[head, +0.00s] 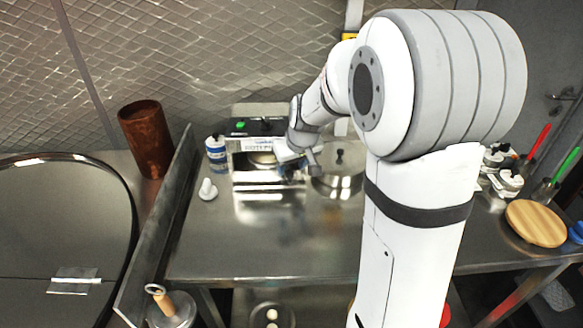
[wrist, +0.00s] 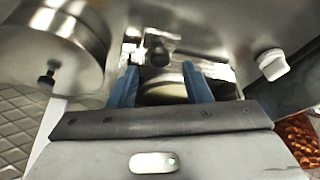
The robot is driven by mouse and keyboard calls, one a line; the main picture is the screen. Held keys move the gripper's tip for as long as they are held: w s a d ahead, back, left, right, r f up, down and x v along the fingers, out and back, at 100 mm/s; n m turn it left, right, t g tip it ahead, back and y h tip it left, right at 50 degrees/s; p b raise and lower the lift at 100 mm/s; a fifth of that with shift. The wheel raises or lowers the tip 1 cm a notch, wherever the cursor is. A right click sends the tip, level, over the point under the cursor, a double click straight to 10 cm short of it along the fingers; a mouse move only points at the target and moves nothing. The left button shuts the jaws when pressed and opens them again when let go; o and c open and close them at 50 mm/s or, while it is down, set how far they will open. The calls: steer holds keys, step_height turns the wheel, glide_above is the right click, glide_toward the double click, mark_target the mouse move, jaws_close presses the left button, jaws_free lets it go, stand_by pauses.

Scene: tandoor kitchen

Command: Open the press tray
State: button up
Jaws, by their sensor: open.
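The press (head: 258,128) is a small metal box on the steel counter, with a green light and dark knobs on top. A pale round plate (head: 262,158) shows in its open front, above a shiny front part (head: 268,178); I cannot tell exactly which part is the tray. My gripper (head: 290,166) is at the right side of the press front and hides part of it. In the wrist view its two blue fingers (wrist: 161,86) are spread apart. Contact cannot be told.
A lidded steel pot (head: 338,170) stands close right of the press. A blue-and-white can (head: 216,155) and a white knobbed piece (head: 207,190) stand left. A rust-brown cylinder (head: 147,138) is farther left. The counter front (head: 270,245) is clear.

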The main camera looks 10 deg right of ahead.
mark_target(290, 173)
steer(key=shift+x, duration=1.5)
steer(key=shift+c, duration=0.2)
